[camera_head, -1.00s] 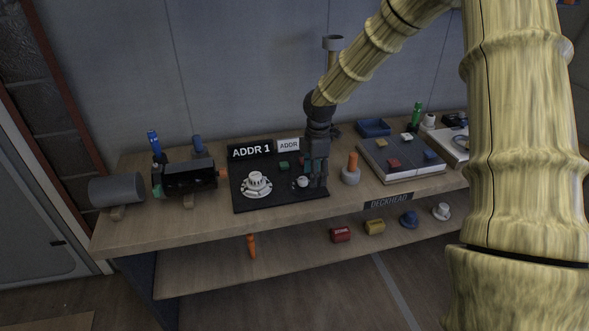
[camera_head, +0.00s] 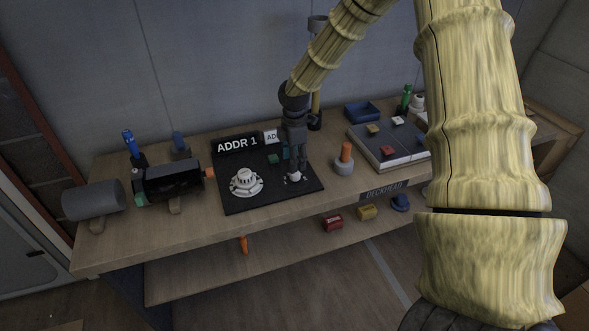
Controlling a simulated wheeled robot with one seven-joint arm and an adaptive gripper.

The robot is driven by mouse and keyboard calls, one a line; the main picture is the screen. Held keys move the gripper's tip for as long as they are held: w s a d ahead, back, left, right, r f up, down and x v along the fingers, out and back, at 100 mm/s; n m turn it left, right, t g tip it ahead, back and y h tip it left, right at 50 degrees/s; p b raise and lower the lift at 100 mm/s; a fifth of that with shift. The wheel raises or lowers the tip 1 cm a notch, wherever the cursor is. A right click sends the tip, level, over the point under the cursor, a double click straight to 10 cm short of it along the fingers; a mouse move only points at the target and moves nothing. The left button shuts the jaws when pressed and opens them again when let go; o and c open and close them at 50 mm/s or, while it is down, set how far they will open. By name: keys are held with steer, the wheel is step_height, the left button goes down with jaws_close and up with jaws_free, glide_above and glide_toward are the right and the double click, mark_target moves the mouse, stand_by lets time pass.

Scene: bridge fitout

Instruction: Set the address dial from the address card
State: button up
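The address dial (camera_head: 245,181) is a white round knob on a ringed base, on the left part of a black panel (camera_head: 262,202). A black sign reading "ADDR 1" (camera_head: 237,145) stands behind it. A white card beginning "AD" (camera_head: 270,136) stands beside the sign, its right part hidden by my arm. My gripper (camera_head: 294,173) points down over the right part of the panel, at a small white knob (camera_head: 293,177), to the right of the dial. The fingers are small and dark, and I cannot tell whether they are open or touch the knob.
An orange-topped grey post (camera_head: 344,158) stands right of the panel. A black cylinder holder (camera_head: 168,180) and grey cylinder (camera_head: 93,200) are at left. A grey board with coloured blocks (camera_head: 391,158) is at right.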

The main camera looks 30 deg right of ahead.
mark_target(295, 177)
steer(key=shift+s+d+f+p, duration=0.1)
steer(key=shift+f+p, duration=0.15)
steer(key=shift+f, duration=1.1)
steer(key=shift+s+d+f+p, duration=0.1)
steer(key=shift+f+p, duration=0.15)
steer(key=shift+f, duration=1.1)
steer(key=shift+a, duration=0.1)
steer(key=c, duration=1)
